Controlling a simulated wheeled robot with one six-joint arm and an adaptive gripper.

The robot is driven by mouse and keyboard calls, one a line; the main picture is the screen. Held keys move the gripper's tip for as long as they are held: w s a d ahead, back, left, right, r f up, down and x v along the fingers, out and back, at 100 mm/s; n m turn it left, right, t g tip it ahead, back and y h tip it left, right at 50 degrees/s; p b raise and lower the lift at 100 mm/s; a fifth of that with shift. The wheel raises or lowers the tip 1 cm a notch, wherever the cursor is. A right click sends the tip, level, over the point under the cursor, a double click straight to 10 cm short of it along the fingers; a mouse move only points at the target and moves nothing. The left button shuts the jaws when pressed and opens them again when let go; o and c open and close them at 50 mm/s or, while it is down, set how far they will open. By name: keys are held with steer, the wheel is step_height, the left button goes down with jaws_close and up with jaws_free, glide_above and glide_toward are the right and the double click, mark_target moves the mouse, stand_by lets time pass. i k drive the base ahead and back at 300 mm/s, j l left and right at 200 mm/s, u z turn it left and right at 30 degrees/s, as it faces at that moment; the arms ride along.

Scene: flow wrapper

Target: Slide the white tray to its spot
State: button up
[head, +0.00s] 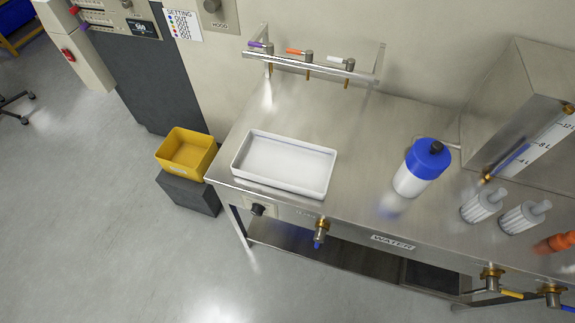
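The white tray (284,164) is a shallow, empty rectangular tray with a raised rim. It lies flat on the left part of the steel bench (365,140), close to the bench's front edge and slightly turned. No marked spot for the tray can be made out on the bench. My gripper is not in view.
A white bottle with a blue cap (422,168) stands right of the tray. A rail with small taps (310,62) runs behind it. Grey fittings (483,205) and a steel tank (520,95) are at right. A yellow bin (186,153) stands left of the bench.

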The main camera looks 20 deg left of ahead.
mark_target(304, 169)
steer(key=k+j+u, duration=0.1)
steer(key=u, duration=0.3)
steer(key=k+j+u, duration=0.1)
steer(key=u, duration=0.25)
steer(key=k+j+u, duration=0.15)
steer(key=u, duration=0.25)
